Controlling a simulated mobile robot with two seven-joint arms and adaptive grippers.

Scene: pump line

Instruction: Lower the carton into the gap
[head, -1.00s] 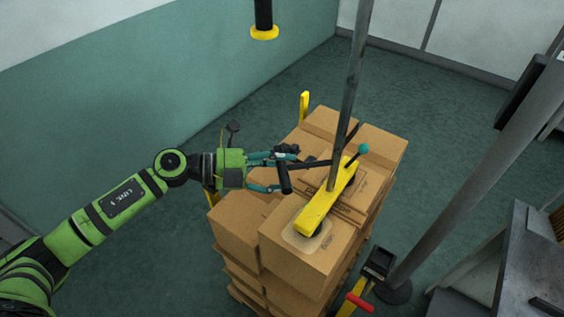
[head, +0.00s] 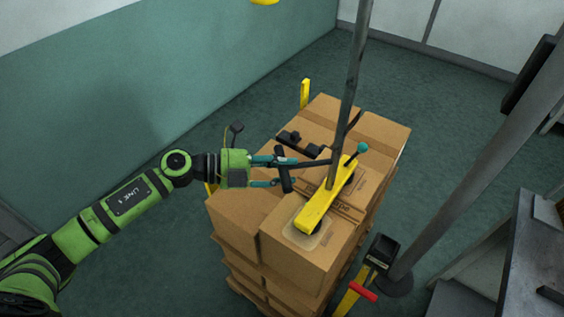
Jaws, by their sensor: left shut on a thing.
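The yellow lifting beam (head: 322,207) hangs on a dark upright tube (head: 352,90) and lies over brown cartons on the stack. A carton (head: 305,257) is under the beam's near end. I cannot tell whether it is held or how far it sits in a gap, since the beam hides part of its top. My left gripper (head: 285,170) is shut on the black handle bar (head: 284,178) that reaches out left from the beam. My right gripper is not in view.
The carton stack (head: 240,225) stands on the floor with a yellow post (head: 305,93) behind it. Open floor (head: 440,110) lies behind and right.

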